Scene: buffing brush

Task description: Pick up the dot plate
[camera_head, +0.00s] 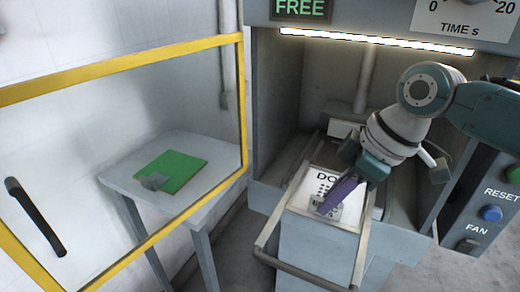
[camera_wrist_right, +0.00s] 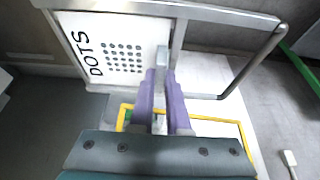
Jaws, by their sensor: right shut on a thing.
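The dot plate (camera_head: 314,186) is a white plate marked "DOTS" with rows of dark dots. It lies at the front of the cabinet opening, inside a metal rail frame. In the right wrist view the plate (camera_wrist_right: 112,52) shows its lettering and dots at upper left. My right gripper (camera_head: 338,198) reaches down over the plate, and its purple fingers hide part of it. In the right wrist view the fingers (camera_wrist_right: 161,80) are closed around a small grey tab at the plate's edge. I cannot tell whether the plate is lifted. My left gripper is out of view.
A sliding frame with a bar handle (camera_head: 300,274) juts from the cabinet. A yellow-framed clear door (camera_head: 120,65) stands open at left. Behind it, a side table (camera_head: 205,205) bears a green mat (camera_head: 185,165) with a grey block. Buttons (camera_head: 491,213) line the right panel.

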